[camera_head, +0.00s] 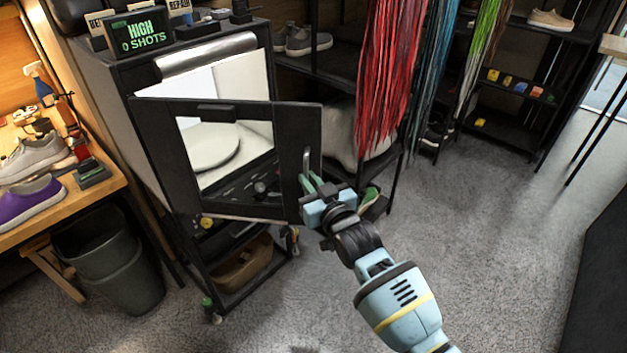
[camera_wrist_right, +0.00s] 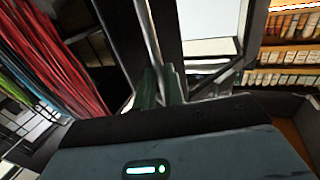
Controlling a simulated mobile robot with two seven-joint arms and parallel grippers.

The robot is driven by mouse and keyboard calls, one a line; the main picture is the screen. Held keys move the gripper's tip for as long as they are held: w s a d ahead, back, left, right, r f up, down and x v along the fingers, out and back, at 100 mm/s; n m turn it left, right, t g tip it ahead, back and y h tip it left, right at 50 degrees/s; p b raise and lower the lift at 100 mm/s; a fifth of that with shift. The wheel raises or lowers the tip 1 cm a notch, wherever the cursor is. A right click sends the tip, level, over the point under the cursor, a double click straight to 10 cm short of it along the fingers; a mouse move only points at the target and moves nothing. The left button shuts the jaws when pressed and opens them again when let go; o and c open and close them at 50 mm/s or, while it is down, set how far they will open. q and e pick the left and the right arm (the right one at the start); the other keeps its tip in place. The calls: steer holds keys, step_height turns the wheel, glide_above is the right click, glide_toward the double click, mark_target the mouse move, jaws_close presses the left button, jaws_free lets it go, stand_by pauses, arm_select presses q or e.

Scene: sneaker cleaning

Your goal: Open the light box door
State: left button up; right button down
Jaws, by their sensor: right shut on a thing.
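The light box (camera_head: 110,80) is a dark cabinet on a stand at left centre in the head view. Its black-framed door (camera_head: 155,135) stands partly open, its right side swung out from the box front. Through the door's window show a white interior and a round white platform (camera_head: 212,146). My right gripper (camera_head: 312,183) is at the door's right edge, shut on the upright metal handle (camera_head: 307,160). In the right wrist view, the green fingers (camera_wrist_right: 160,86) close around the handle bar (camera_wrist_right: 149,35). My left gripper is not in view.
A wooden bench (camera_head: 95,205) with sneakers is at left, with a dark bin (camera_head: 105,255) below. Coloured laces (camera_head: 390,70) hang from a rack right of the door. Open carpet (camera_head: 490,220) lies to the right and in front.

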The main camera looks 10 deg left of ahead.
steer(key=shift+s+a+y, duration=0.3)
steer(key=shift+s+a, duration=0.1)
steer(key=shift+a, duration=0.35)
steer(key=c, duration=1.9)
jaws_free()
steer(key=o, duration=0.4)
steer(key=shift+w+a, duration=0.1)
steer(key=shift+a, duration=0.3)
steer(key=shift+w+d, duration=0.1)
steer(key=shift+d, duration=0.2)
steer(key=v, duration=0.7)
steer(key=shift+s+d+r, duration=0.1)
steer(key=shift+s+d, duration=0.05)
steer(key=shift+s, duration=0.2)
